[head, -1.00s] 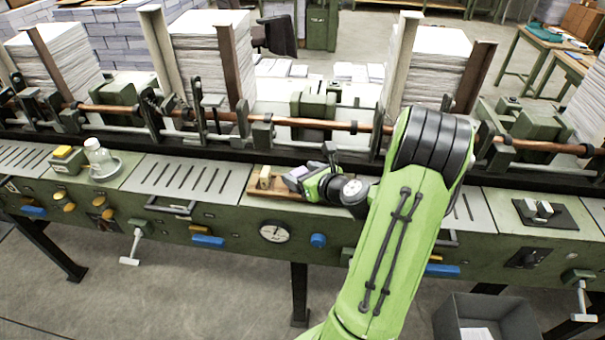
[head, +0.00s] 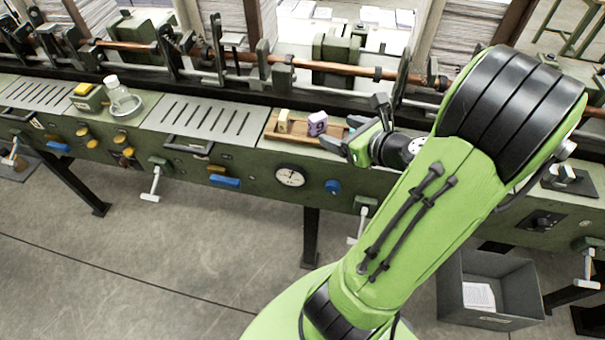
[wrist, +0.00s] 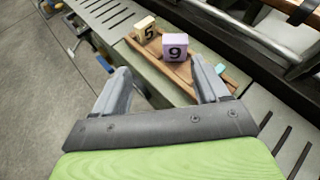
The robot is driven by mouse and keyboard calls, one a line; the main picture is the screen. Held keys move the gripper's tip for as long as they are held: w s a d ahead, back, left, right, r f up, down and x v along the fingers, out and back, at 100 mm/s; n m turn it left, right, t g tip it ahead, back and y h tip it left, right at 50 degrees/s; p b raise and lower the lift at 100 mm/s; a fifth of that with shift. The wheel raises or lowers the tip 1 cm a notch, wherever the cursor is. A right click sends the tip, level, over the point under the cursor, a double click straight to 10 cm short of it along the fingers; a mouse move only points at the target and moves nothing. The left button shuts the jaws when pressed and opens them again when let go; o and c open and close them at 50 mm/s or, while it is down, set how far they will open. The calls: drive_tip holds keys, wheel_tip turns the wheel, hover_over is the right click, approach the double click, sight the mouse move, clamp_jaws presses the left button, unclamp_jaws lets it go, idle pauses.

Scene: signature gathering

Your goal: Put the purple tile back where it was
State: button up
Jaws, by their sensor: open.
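The purple tile (head: 317,123) stands on the wooden tray (head: 281,136), to the right of a cream tile (head: 284,121). In the wrist view the purple tile (wrist: 175,48) shows a 9 and the cream tile (wrist: 146,30) shows a 5. The tray (wrist: 150,58) is beneath both. My gripper (head: 351,140) is open at the tray's right part, apart from the purple tile. In the wrist view my gripper (wrist: 162,78) has its fingers spread, empty, with the purple tile ahead of them.
A glass bottle (head: 121,97) and a green box with a yellow top (head: 88,94) stand to the left on the machine's ledge. A slotted plate (head: 205,118) lies left of the tray. Machine rods run behind. A grey bin (head: 488,290) stands on the floor at right.

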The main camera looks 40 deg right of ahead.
drive_tip(key=a+n+g+y, duration=0.3)
drive_tip(key=a+n+g, duration=0.4)
drive_tip(key=a+n, duration=1.2)
drive_tip(key=s+a+r+n+h, duration=0.1)
drive_tip(key=s+n, duration=0.3)
drive_tip(key=n, duration=0.4)
drive_tip(key=s+a+r+n+h, duration=0.1)
drive_tip(key=s+a+r+n, duration=0.2)
drive_tip(key=n, duration=0.5)
drive_tip(key=shift+s+a+r, duration=0.25)
drive_tip(key=shift+s+r, duration=0.6)
drive_tip(key=shift+s, duration=0.2)
